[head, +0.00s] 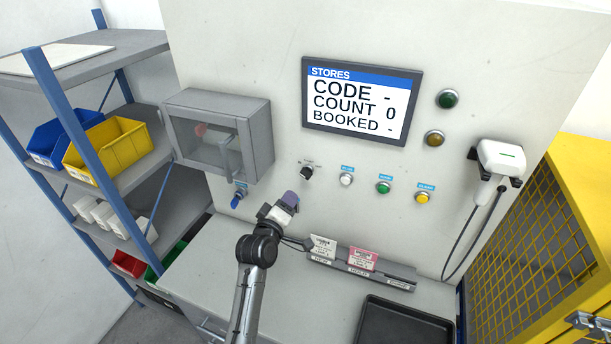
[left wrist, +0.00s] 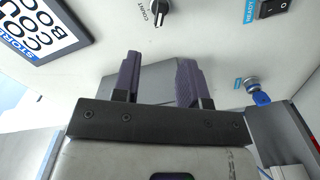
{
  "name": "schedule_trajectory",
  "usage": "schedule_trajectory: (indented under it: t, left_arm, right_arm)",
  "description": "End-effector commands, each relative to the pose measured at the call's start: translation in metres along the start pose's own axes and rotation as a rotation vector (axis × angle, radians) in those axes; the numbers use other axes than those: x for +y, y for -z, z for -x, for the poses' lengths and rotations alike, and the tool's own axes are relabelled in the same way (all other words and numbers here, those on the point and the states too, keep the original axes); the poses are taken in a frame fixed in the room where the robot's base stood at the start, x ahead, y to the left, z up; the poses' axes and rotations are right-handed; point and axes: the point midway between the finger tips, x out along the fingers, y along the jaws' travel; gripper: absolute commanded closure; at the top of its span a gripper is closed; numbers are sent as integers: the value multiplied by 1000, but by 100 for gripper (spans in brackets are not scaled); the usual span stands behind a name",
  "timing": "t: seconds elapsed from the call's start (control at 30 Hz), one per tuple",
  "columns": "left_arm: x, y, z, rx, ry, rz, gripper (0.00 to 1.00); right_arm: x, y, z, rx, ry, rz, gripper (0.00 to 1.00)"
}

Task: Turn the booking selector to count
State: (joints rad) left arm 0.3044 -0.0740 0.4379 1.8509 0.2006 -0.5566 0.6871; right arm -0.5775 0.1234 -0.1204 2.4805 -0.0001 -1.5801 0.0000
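The booking selector (head: 306,173) is a small black knob on the pale panel, below the display. It also shows at the top edge of the left wrist view (left wrist: 161,12), beside a label reading COUNT; its exact pointing is hard to tell. My left gripper (head: 289,201), with purple fingers, is below and slightly left of the selector, apart from it. In the left wrist view the fingers (left wrist: 160,78) are spread with nothing held between them. The display (head: 361,103) reads STORES, CODE -, COUNT 0, BOOKED -. My right gripper is out of view.
A grey cabinet (head: 217,136) juts out left of the selector, above a blue key switch (head: 237,201). White (head: 346,180), green (head: 384,187) and yellow (head: 422,198) buttons run to the right. A card holder (head: 385,272) and black tray (head: 405,328) occupy the bench below.

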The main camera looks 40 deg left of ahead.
Motion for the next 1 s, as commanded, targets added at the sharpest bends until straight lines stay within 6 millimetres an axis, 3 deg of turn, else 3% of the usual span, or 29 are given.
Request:
schedule_trajectory:
  t: [0.5,0.7,1.0]
  left_arm:
    - [0,0,-90,-1,1,-3,61]
    - [0,0,-111,-1,1,-3,61]
    - [0,0,-124,-1,1,-4,61]
  right_arm:
    - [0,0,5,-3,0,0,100]
    - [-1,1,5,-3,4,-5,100]
    - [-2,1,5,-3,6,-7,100]
